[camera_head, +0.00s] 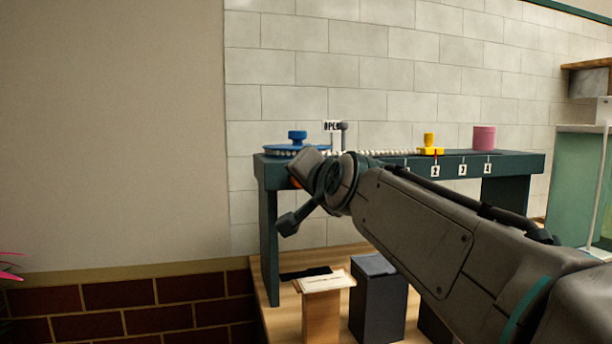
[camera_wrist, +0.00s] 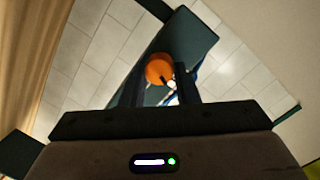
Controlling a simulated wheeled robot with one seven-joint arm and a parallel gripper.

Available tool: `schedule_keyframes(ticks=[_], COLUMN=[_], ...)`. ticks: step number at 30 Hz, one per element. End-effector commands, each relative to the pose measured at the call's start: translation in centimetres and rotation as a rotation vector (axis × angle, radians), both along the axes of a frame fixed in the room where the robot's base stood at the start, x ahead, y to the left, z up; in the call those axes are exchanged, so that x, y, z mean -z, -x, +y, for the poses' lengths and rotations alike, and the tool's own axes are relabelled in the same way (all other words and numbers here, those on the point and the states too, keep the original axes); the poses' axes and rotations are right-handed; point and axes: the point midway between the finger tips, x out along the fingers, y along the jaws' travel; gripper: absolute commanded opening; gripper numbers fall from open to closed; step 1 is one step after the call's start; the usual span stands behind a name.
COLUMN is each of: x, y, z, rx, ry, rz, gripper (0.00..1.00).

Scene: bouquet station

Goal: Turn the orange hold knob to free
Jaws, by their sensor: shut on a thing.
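The orange hold knob (camera_wrist: 160,69) shows in the wrist view on the dark green bench face, between the tips of my gripper (camera_wrist: 163,92). My gripper is shut on the knob. In the head view only a sliver of the orange knob (camera_head: 295,183) shows beside my wrist at the bench's left end; my arm hides the rest. A small dark line and a white spot sit at the knob's right edge in the wrist view. Which setting the knob points to cannot be told.
The dark green bench (camera_head: 520,162) carries a blue wheel (camera_head: 297,136), an OPEN sign (camera_head: 332,126), a yellow slider (camera_head: 430,149) and a pink cylinder (camera_head: 484,138). Below stand a wooden block (camera_head: 323,312) and a dark box (camera_head: 378,300). A tiled wall is behind.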

Motion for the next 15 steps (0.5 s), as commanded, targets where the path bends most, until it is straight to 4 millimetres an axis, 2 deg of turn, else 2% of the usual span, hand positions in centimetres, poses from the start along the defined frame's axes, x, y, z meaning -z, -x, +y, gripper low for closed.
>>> schedule_keyframes(ticks=[6, 15], x=[0.02, 0.05], y=[0.03, 0.04], z=[0.10, 0.18], rx=[-0.001, 0.000], ry=[0.166, 0.312], rz=[-0.044, -0.087], gripper=[0.05, 0.05])
